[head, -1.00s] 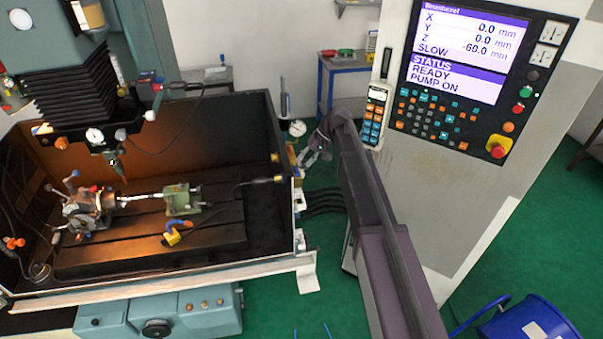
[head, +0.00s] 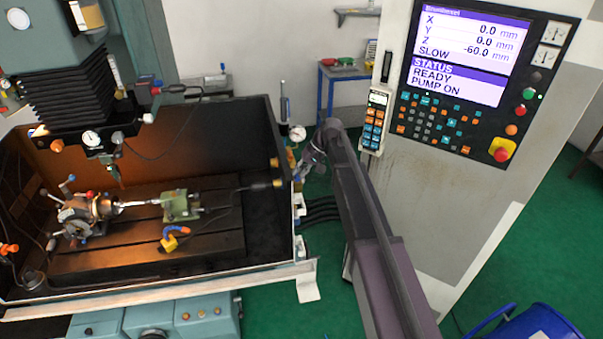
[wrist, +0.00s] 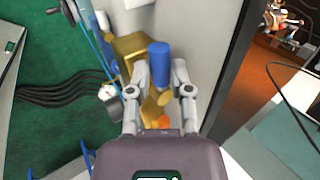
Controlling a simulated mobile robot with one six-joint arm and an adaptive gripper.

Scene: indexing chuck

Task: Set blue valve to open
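The blue valve (wrist: 159,64) shows in the wrist view as an upright blue cylindrical handle by brass fittings (wrist: 130,47). My gripper (wrist: 159,68) has its two fingers apart, one on each side of the blue handle. Narrow gaps show between handle and fingers, and I see no clear grip. In the head view my gripper (head: 303,170) is at the right outer wall of the machine enclosure. The blue handle is too small or hidden to make out there.
A round gauge (head: 298,132) stands just above my gripper. Black hoses (head: 322,203) run below it from the enclosure wall. The control cabinet (head: 455,200) stands close on the right. Green floor (head: 275,315) is clear in front.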

